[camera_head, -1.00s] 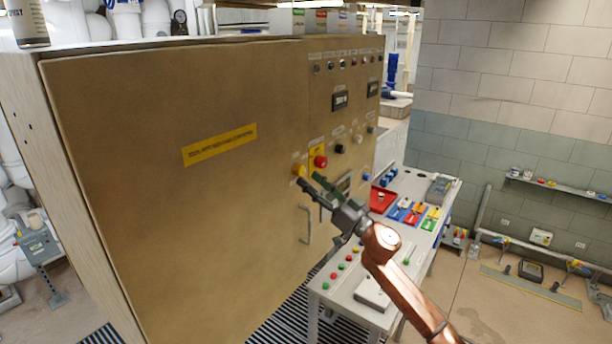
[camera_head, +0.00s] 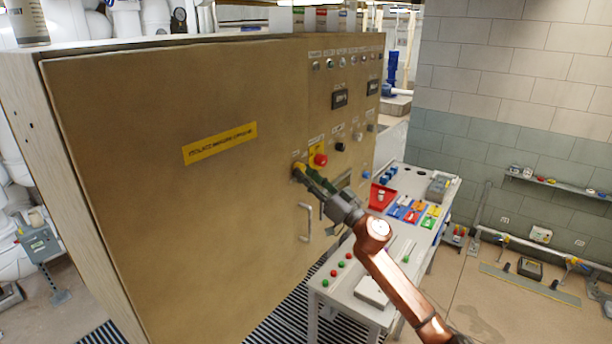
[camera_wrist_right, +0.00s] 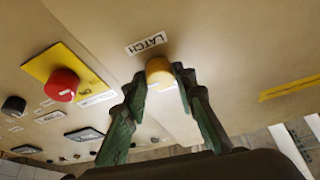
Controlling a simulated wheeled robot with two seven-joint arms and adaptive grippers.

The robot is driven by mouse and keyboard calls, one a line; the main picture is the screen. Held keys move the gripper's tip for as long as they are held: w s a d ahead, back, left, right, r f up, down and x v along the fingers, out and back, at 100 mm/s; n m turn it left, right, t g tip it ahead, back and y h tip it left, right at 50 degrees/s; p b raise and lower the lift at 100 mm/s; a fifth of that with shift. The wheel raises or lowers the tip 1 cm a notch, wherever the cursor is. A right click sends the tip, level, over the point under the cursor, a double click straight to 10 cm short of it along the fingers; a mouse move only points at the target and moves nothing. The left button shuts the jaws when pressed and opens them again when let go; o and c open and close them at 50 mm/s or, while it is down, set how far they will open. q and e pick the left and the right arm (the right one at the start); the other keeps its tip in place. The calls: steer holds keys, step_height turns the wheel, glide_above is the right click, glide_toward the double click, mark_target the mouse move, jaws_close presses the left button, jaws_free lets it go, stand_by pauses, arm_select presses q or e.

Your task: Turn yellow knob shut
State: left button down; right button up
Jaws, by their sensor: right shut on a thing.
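The yellow knob (camera_head: 299,167) sits on the tan cabinet front (camera_head: 200,220), left of a red button. In the right wrist view the yellow knob (camera_wrist_right: 158,69) is below a label that reads LATCH. My right gripper (camera_head: 303,173) reaches in from the lower right and is at the knob. In the right wrist view my right gripper (camera_wrist_right: 160,82) has its green-padded fingers on either side of the knob, shut on it. The fingers partly cover the knob in the head view. My left gripper is not in view.
A red button (camera_head: 320,160) on a yellow plate is close beside the knob. A metal door handle (camera_head: 305,222) sticks out below it. A white control desk (camera_head: 345,300) with coloured buttons stands to the right. Dark dials and displays are higher on the panel.

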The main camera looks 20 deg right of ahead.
steer(key=c, duration=0.3)
steer(key=shift+n, duration=0.5)
steer(key=n+g+y, duration=0.1)
steer(key=n, duration=0.3)
steer(key=n+g+y, duration=0.2)
steer(key=n, duration=0.2)
steer(key=n+g+y, duration=0.1)
steer(key=n, duration=0.2)
steer(key=shift+w+d+r+n+g+b, duration=0.15)
steer(key=shift+w+d+n+g+b, duration=0.15)
steer(key=shift+d+n+g, duration=0.1)
steer(key=n+g, duration=0.1)
steer(key=n, duration=0.2)
steer(key=n+g+y, duration=0.1)
steer(key=n, duration=0.2)
steer(key=shift+d+r+g+p, duration=0.1)
steer(key=shift+r+g+p, duration=0.05)
steer(key=shift+g+p, duration=0.25)
steer(key=shift+r+n+g+h+p, duration=0.1)
steer(key=shift+n+g+h+p, duration=0.2)
steer(key=shift+n, duration=0.95)
steer(key=shift+n+g+h+p, duration=0.1)
steer(key=shift+n+g+p, duration=0.3)
steer(key=shift+n, duration=0.85)
